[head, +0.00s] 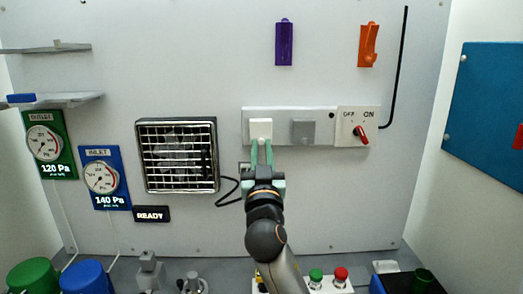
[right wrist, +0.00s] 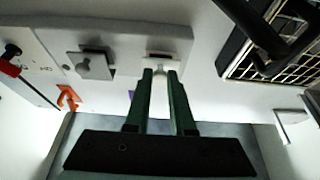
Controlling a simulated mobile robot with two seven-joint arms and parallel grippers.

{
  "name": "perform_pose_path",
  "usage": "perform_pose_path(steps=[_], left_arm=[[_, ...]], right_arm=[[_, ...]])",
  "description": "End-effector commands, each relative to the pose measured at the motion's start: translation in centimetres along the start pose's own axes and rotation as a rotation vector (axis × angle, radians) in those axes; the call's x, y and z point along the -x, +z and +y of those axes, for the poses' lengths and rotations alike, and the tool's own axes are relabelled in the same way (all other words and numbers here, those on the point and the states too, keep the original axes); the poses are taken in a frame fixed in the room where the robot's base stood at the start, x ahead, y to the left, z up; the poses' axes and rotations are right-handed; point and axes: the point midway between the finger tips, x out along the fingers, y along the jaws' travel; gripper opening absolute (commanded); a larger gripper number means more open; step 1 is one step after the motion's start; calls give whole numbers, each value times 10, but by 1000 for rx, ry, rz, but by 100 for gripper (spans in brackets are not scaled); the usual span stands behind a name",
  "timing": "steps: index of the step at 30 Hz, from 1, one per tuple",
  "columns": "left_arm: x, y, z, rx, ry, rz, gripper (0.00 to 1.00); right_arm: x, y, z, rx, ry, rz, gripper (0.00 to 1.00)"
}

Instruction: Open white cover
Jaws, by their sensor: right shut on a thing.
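The white cover (head: 261,127) sits on the left part of a pale panel strip (head: 283,112) on the back wall. My right gripper (head: 261,148) reaches up to it from below, its green fingers shut on the cover's lower part. In the right wrist view, the fingertips (right wrist: 161,73) close around a small white tab under the white cover (right wrist: 163,59). Whether the cover is tilted is hard to tell. My left gripper is not in view.
A grey cover (head: 302,131) and an OFF/ON switch with a red handle (head: 360,134) are to the right. A fan grille (head: 178,156) is to the left. Purple (head: 284,44) and orange (head: 368,46) holders hang above. Red and green buttons (head: 328,276) stand below.

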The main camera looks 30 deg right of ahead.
Motion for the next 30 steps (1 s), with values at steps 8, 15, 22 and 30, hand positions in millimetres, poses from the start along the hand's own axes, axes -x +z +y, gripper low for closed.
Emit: perform_pose_path(steps=[8,15,22,30], left_arm=[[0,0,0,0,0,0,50],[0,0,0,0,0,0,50],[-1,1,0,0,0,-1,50],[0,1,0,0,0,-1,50]], right_arm=[[0,0,0,0,0,0,0],[1,-4,0,-4,0,-31,0],[3,-16,0,-9,0,-151,0],[3,-38,-2,-12,-6,-388,0]])
